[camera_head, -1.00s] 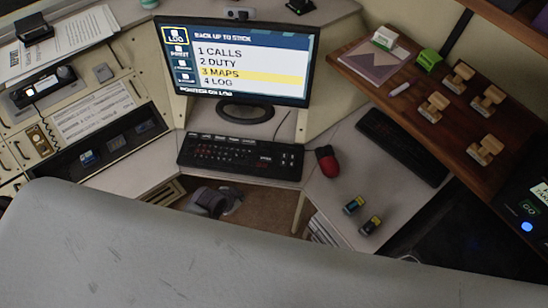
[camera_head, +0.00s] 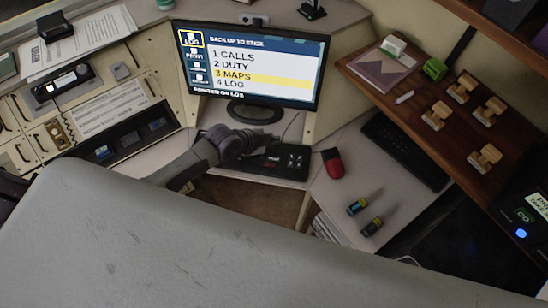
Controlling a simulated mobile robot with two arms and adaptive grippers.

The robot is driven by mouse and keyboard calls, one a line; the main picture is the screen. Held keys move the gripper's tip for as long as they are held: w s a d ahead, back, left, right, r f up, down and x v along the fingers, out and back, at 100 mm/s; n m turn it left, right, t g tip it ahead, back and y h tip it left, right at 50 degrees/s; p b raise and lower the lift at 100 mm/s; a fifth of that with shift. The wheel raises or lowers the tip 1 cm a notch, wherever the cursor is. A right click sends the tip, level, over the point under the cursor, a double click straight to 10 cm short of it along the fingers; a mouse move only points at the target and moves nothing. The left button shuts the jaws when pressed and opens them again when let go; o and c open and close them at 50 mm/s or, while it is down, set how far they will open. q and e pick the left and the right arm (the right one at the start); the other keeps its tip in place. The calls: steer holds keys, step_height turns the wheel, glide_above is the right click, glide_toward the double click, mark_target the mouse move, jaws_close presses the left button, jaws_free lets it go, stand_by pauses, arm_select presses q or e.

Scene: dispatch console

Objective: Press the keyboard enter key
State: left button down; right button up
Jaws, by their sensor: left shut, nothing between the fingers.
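The black keyboard (camera_head: 262,172) lies on the desk in front of the monitor. Its left part is hidden behind my left arm and gripper. My right gripper is not in view.
The monitor (camera_head: 255,69) shows a menu with "3 MAPS" highlighted. Two small dark items (camera_head: 357,206) lie on the right desk. A second black keyboard (camera_head: 405,151) lies below the wooden shelf (camera_head: 450,130) with stamps.

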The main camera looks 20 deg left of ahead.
arm_select(q)
steer(key=b, duration=0.7)
glide_above(273, 160)
step_height(273, 160, down, 7)
steer(key=shift+f, duration=0.2)
steer(key=shift+f+b, duration=0.5)
steer(key=shift+f, duration=0.25)
stand_by(0.4)
steer(key=shift+f, duration=0.4)
steer(key=shift+f+b, duration=0.4)
steer(key=shift+b, duration=0.15)
steer(key=shift+r, duration=0.1)
stand_by(0.5)
steer(key=shift+r+p, duration=0.75)
steer(key=shift+p, duration=0.1)
